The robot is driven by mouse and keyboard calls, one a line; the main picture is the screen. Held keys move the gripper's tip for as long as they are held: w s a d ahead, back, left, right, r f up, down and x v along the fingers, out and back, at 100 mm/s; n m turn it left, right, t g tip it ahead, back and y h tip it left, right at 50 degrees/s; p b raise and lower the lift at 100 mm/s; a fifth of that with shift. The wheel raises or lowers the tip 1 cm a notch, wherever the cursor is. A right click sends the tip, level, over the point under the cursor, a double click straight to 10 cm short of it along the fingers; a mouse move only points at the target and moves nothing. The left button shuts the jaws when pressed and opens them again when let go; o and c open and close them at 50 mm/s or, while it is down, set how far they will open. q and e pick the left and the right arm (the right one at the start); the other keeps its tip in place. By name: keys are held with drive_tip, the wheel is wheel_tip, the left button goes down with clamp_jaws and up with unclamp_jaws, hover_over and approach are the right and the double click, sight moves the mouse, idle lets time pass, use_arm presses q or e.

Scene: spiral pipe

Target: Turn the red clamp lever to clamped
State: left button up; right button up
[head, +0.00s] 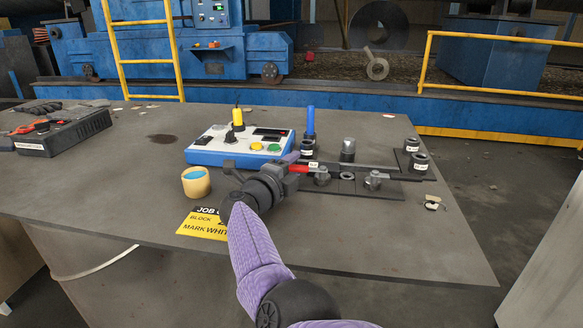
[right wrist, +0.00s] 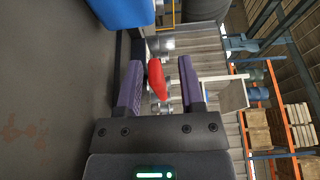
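The red clamp lever (head: 300,168) lies at the left end of a dark fixture plate (head: 348,187) on the table, beside a grey clamp knob (head: 322,177). My right gripper (head: 294,168) reaches it from the front left. In the right wrist view the red lever (right wrist: 157,79) lies between the two purple fingers of my right gripper (right wrist: 160,80). The fingers are apart. The lever is nearer the left finger, with a clear gap to the right one. The lever's far end and pivot are partly hidden in the head view. My left gripper is not in view.
A blue and white control box (head: 238,146) stands just behind my gripper. A second clamp knob (head: 375,180), a blue upright pin (head: 310,122) and dark cylinders (head: 418,162) are nearby. A tan cup (head: 196,182) and yellow card (head: 203,223) lie left. The table's front right is clear.

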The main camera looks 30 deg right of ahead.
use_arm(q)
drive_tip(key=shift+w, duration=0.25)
use_arm(e)
drive_tip(key=shift+s+a, duration=0.15)
drive_tip(key=shift+a, duration=0.1)
drive_tip(key=p+v, duration=0.3)
drive_tip(key=v, duration=0.1)
drive_tip(key=p+v, duration=0.3)
drive_tip(key=v, duration=0.1)
drive_tip(key=shift+s+a+r, duration=0.15)
drive_tip(key=shift+a+r, duration=0.1)
drive_tip(key=shift+a, duration=0.05)
drive_tip(key=shift+s+a+f, duration=0.15)
drive_tip(key=shift+s+a, duration=0.05)
drive_tip(key=shift+a, duration=0.05)
drive_tip(key=shift+f, duration=0.15)
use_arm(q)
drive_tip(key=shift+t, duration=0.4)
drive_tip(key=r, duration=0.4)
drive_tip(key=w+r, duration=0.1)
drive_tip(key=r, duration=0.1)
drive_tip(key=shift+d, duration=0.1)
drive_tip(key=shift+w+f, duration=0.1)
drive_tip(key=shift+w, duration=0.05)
